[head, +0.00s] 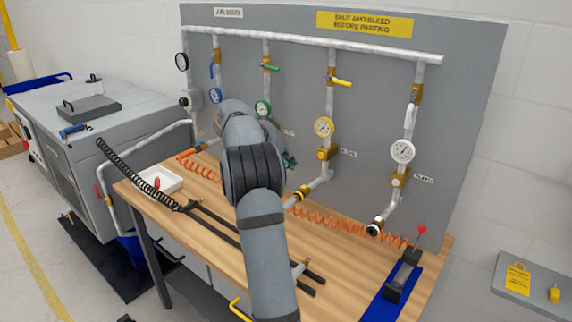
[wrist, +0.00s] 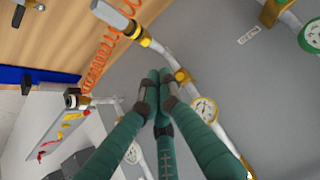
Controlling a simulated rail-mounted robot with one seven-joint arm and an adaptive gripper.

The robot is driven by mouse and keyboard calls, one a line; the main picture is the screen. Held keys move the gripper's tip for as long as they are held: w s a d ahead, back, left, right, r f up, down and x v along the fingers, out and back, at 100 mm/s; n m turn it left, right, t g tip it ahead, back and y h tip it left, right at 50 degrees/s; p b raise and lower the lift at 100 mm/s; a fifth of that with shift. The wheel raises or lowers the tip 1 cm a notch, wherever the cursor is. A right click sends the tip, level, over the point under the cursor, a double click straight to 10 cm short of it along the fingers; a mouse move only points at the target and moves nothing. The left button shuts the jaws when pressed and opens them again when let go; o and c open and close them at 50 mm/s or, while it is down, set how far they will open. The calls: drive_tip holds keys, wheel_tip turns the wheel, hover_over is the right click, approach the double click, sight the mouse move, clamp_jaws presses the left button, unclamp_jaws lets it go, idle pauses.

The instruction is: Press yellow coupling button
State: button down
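The yellow coupling (head: 301,193) is a yellow-banded fitting at the low end of the pipe under the yellow gauge (head: 323,127), in front of the grey panel. In the wrist view the coupling (wrist: 142,38) is above and left of my fingertips, with a grey plug end (wrist: 112,14) joined to it. No separate button can be made out. My gripper (wrist: 160,80) has teal fingers with their tips together, and nothing shows between them. The tips appear apart from the coupling. In the head view my arm hides most of the gripper; a bit of teal shows beside it.
Orange coiled hose (head: 335,222) runs along the wooden bench (head: 200,238). Pipes with green (head: 263,108) and white (head: 402,151) gauges flank the yellow line. A clamp with a red-knobbed lever (head: 404,273) stands on a blue mat at right.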

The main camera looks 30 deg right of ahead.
drive_tip(key=shift+v, duration=1.15)
drive_tip(key=shift+d, duration=0.2)
